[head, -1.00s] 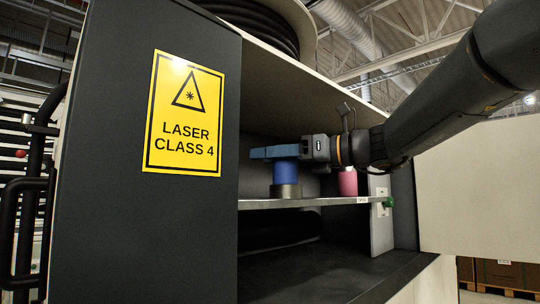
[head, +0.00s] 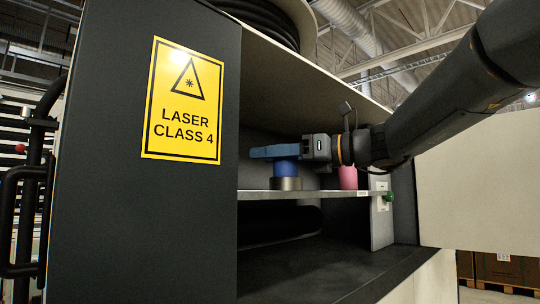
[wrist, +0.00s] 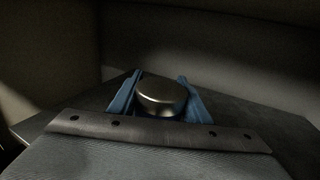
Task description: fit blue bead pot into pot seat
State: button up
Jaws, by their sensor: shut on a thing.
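The blue bead pot (head: 286,171) is upright on the shelf in the head view. My gripper (head: 272,152) has blue fingers shut around the pot's upper part. In the wrist view my gripper (wrist: 160,98) shows its fingers on both sides of the pot's round metallic top (wrist: 162,92). The pot seat (head: 287,184) is a grey ring on the shelf, directly under the pot. The pot's lower part is hidden by the seat's rim, and no gap shows between them. How deep it sits inside cannot be seen.
A pink pot (head: 348,178) stands on the shelf (head: 330,195) to the right, behind my wrist. A green knob (head: 389,197) is at the shelf's right end. The cabinet's dark side panel (head: 190,220) with a yellow laser sign closes off the left.

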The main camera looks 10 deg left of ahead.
jog(key=o, duration=1.3)
jog(key=shift+c, duration=0.2)
jog(key=b+v, duration=0.2)
jog(key=v, duration=0.4)
jog(key=shift+d, duration=0.35)
jog(key=shift+s+d, duration=0.2)
jog(key=shift+d, duration=0.35)
jog(key=shift+d+r, duration=0.1)
